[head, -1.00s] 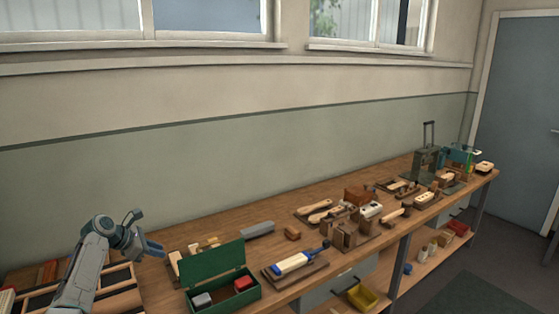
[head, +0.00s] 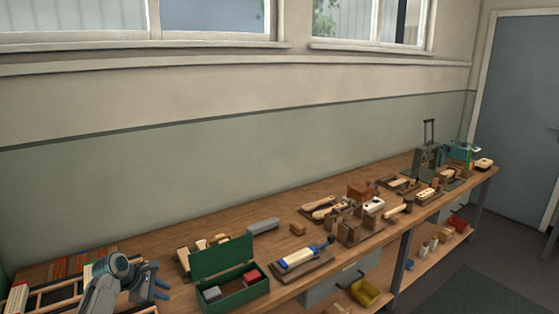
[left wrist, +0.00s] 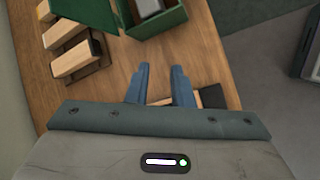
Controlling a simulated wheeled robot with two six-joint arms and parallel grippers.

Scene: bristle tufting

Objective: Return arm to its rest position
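My left arm comes in at the lower left of the head view. Its left gripper (head: 158,282) is low over the left part of the wooden bench (head: 180,237), left of the green box (head: 237,297). In the left wrist view the two blue fingers of the left gripper (left wrist: 160,75) stand apart with nothing held between them. Bare bench top shows between and beyond them. My right arm and gripper are in neither view.
The open green box also shows in the left wrist view (left wrist: 160,27), beyond the fingers. Wooden blocks (left wrist: 75,50) lie beside it. A slatted tray (head: 45,296) is left of my arm. A blue-and-white brush (head: 297,259) lies right of the box.

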